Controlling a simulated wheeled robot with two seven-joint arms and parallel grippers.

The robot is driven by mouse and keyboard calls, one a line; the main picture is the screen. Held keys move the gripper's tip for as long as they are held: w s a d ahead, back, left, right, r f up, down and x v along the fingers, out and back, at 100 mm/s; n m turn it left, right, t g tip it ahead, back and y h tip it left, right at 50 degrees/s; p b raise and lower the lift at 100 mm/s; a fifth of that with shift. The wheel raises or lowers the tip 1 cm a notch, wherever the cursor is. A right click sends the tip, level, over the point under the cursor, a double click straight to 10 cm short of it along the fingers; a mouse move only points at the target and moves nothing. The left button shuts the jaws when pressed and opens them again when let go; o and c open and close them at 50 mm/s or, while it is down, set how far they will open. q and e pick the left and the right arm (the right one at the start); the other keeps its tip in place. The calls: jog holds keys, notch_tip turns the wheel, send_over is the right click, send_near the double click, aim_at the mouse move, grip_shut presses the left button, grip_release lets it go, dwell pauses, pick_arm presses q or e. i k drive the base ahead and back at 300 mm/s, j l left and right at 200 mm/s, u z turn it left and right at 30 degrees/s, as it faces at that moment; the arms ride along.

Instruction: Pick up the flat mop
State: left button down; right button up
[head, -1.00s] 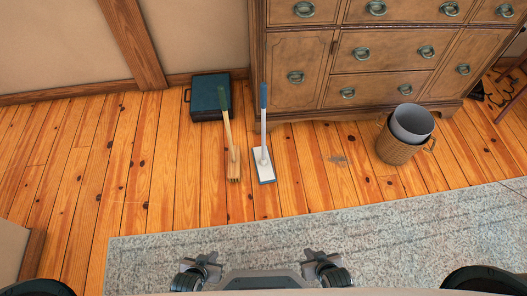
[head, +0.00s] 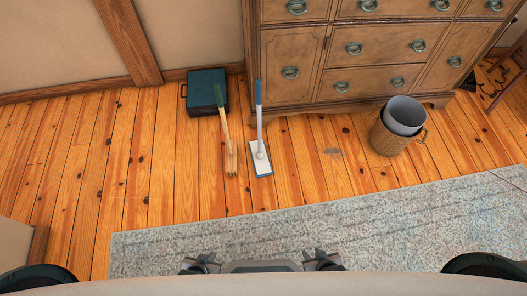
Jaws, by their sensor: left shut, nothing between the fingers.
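The flat mop (head: 260,161) has a flat white head with a dark edge on the wooden floor. Its pale handle with a blue grip (head: 259,92) rises in front of the dresser. My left gripper (head: 201,262) and my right gripper (head: 322,260) are at the bottom edge, over the rug, well short of the mop and apart from it. The left one is shut and empty. The right one is small and partly hidden, so its jaw state is unclear.
A wooden tool with a green grip (head: 229,150) is just left of the mop. A dark teal box (head: 207,91) stands behind it. The dresser (head: 292,73) is behind the mop. A grey rug (head: 300,230) lies in front.

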aim_at(259, 153)
jog(key=i+j+z, duration=0.1)
jog(key=z, duration=0.2)
jog(key=j+z, duration=0.3)
jog(key=i+j+z, duration=0.15)
jog(key=j, duration=0.25)
jog(key=i+j+z, duration=0.15)
jog(key=j, duration=0.3)
jog(key=j+z, duration=0.15)
jog(key=j, duration=0.3)
jog(key=i+j, duration=0.1)
jog(key=j, duration=0.5)
jog(key=i+j, duration=0.1)
jog(key=j, duration=0.55)
jog(key=i+j, duration=0.1)
jog(key=j, duration=0.5)
jog(key=i+j+z, duration=0.1)
jog(key=j, duration=0.55)
